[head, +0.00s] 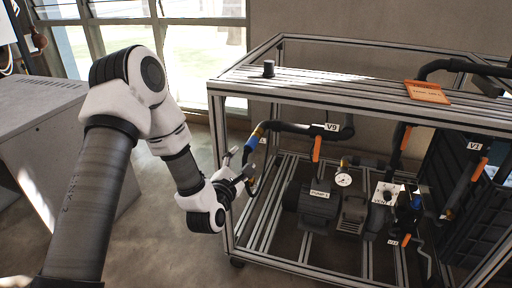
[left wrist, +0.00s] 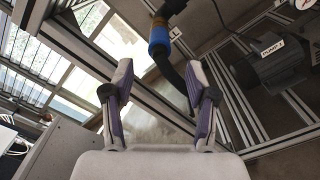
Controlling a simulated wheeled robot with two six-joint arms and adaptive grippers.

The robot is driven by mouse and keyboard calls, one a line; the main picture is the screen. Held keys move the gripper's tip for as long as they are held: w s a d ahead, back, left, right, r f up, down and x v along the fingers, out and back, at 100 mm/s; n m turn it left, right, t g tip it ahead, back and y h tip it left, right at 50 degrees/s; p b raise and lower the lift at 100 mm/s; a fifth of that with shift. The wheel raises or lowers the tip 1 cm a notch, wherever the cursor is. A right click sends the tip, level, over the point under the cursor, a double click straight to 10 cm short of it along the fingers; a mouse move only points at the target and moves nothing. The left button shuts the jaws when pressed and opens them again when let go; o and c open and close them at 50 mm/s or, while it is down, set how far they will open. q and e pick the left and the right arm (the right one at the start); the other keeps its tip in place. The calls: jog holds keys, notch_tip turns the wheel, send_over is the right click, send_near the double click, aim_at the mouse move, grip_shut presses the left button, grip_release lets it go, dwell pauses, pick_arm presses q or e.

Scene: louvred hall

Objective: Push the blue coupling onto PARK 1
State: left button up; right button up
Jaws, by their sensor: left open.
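The blue coupling (head: 257,132) sits at the left end of a dark pipe, inside the upper left part of the metal frame. It also shows in the left wrist view (left wrist: 159,38), with a brass-coloured end above it and a black hose (left wrist: 171,72) bending down from it. My left gripper (head: 242,172) is open, just below the coupling in the head view. In the left wrist view its two fingers stand apart, with the hose running behind the right finger; I see nothing held. I cannot make out a PARK 1 marking. My right gripper is not in view.
The frame's left post (head: 219,165) and slatted top (head: 340,87) stand close around my left gripper. A pipe labelled V9 (head: 325,127), an orange lever (head: 317,148) and a pump (head: 313,203) lie to the right. A grey cabinet (head: 40,115) stands at left.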

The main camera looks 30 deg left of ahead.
aim_at(248, 149)
pick_arm(q)
jog(key=x, duration=0.7)
jog(key=shift+w+a+f+b, duration=0.1)
jog(key=shift+w+b, duration=0.3)
jog(key=shift+w+a, duration=0.15)
jog(key=shift+w, duration=0.45)
jog(key=shift+b, duration=0.35)
grip_shut()
